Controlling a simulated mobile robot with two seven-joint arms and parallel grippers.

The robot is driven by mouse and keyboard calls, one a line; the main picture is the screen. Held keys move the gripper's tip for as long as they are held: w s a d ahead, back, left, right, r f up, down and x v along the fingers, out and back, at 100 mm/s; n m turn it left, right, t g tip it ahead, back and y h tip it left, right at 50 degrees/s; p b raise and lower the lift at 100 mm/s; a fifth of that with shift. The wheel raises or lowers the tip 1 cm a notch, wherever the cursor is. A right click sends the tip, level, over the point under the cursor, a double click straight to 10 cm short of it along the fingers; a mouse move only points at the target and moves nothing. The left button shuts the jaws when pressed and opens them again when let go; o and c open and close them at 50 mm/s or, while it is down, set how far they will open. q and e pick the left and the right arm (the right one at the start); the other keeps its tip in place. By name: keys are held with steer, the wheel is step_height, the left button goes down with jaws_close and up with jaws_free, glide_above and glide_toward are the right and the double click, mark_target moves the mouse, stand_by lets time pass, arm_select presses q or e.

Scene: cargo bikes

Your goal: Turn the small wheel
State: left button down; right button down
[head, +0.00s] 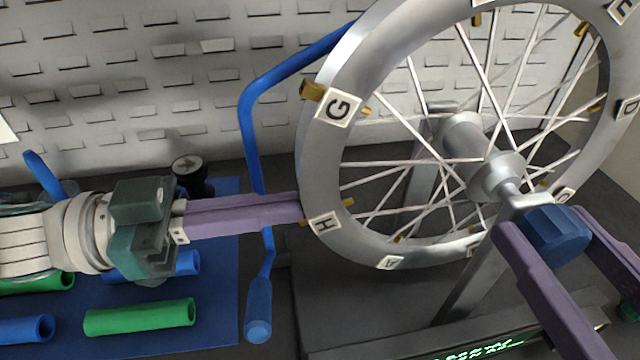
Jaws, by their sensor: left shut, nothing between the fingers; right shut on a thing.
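A silver spoked wheel (317,172) stands upright in a grey stand, with lettered white tags such as G (338,107) and H (324,223) on its rim. Its top runs out of view. My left gripper (300,207) reaches in from the left, with its purple fingers shut and empty. Its tips meet the rim's left edge by the H tag; I cannot tell whether they touch it. My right gripper (545,228) is at the lower right, its two purple fingers on either side of a blue knob (556,232) at the wheel's axle, shut on it.
A bent blue bar (249,130) with a handle rises between the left gripper and the wheel. Green (140,317) and blue tubes lie on a blue mat (215,335) at the lower left. A slotted grey wall panel (130,110) stands behind.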

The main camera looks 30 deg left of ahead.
steer(key=shift+c, duration=1.1)
jaws_free()
